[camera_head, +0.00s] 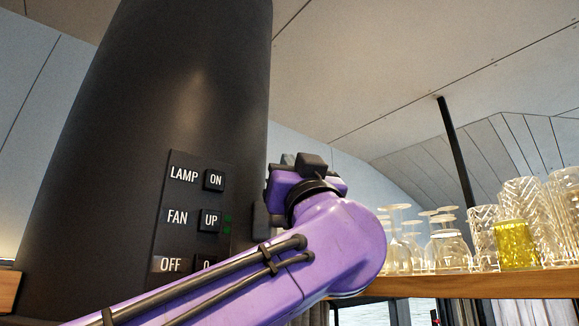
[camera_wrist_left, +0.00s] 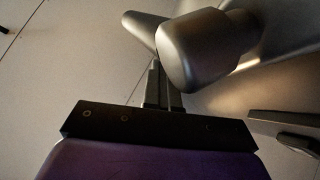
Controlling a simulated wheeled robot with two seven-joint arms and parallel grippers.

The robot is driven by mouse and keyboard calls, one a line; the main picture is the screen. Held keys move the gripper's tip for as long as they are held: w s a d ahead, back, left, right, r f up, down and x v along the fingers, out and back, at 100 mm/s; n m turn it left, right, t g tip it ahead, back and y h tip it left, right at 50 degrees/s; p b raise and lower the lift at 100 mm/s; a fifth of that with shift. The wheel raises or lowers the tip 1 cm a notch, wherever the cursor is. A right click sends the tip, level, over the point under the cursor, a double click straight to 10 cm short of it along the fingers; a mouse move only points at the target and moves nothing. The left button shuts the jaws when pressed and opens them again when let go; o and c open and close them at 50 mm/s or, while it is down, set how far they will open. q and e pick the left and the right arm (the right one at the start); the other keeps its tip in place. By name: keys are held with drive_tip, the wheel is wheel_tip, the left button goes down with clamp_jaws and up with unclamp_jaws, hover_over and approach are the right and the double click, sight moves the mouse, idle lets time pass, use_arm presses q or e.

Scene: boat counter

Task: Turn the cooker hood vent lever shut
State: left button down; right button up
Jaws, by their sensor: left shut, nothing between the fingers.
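The dark cooker hood (camera_head: 170,90) fills the left of the head view. In the left wrist view, a grey rounded lever or knob (camera_wrist_left: 205,50), apparently the vent lever, stands out from the hood's surface. My left gripper (camera_head: 308,165) is beside the hood's right edge in the head view, its fingers largely hidden behind my purple wrist. In the left wrist view, the left gripper's fingers (camera_wrist_left: 160,82) are shut and empty, close beside the rounded end. I cannot tell whether they touch it. The lever is not clearly visible in the head view. My right gripper is not in view.
A switch panel (camera_head: 190,210) with LAMP, FAN and OFF labels is on the hood, partly behind my left arm. A wooden shelf (camera_head: 470,285) with several glasses (camera_head: 447,250) lies to the right. A dark pole (camera_head: 455,150) stands behind it.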

use_arm(q)
drive_tip(key=shift+w, duration=0.1)
drive_tip(key=shift+s, duration=0.2)
drive_tip(key=c, duration=1.9)
unclamp_jaws()
drive_tip(key=o, duration=0.8)
drive_tip(key=shift+w, duration=0.15)
drive_tip(key=shift+o, duration=0.2)
drive_tip(key=b+v, duration=0.7)
drive_tip(key=v, duration=0.3)
drive_tip(key=shift+s+f, duration=0.25)
